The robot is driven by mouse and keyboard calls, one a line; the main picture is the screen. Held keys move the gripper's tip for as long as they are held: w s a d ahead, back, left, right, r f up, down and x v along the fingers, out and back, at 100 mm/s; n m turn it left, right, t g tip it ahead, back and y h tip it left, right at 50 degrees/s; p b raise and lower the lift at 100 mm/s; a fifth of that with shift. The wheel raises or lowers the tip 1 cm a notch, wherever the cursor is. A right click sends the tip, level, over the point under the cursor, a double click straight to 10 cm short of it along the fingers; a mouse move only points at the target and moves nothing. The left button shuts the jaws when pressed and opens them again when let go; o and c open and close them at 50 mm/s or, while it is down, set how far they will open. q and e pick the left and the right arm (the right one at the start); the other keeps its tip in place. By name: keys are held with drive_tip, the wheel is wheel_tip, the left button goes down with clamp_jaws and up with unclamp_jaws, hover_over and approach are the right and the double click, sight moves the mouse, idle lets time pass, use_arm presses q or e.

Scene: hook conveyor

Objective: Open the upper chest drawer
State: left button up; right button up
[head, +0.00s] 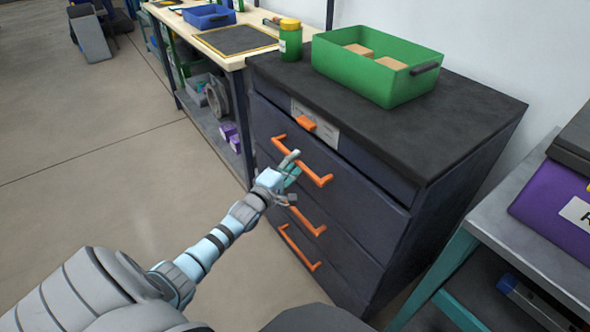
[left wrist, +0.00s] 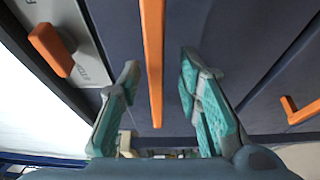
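The dark chest (head: 440,205) stands at the right of centre in the head view, with orange bar handles on its drawers. The upper drawer's front looks flush and shut. Its orange handle (head: 318,178) also shows in the left wrist view (left wrist: 154,65). My left gripper (head: 290,166) is at this handle, partly covering it in the head view. In the left wrist view its teal-padded fingers (left wrist: 160,72) are open, one on each side of the bar, with gaps visible. How deep they reach around it is unclear. My right gripper is not in view.
An orange latch (head: 306,122) sits by a label above the drawer. Lower handles (head: 300,248) show beneath. A green bin (head: 375,85) and green jar (head: 290,42) stand on the chest. A grey table (head: 520,235) stands at right. Floor left of the chest is clear.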

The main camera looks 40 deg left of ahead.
use_arm(q)
drive_tip(key=shift+w+a+r, duration=0.1)
drive_tip(key=shift+w+r, duration=0.1)
drive_tip(key=shift+w, duration=0.45)
clamp_jaws()
drive_tip(key=shift+s, duration=0.1)
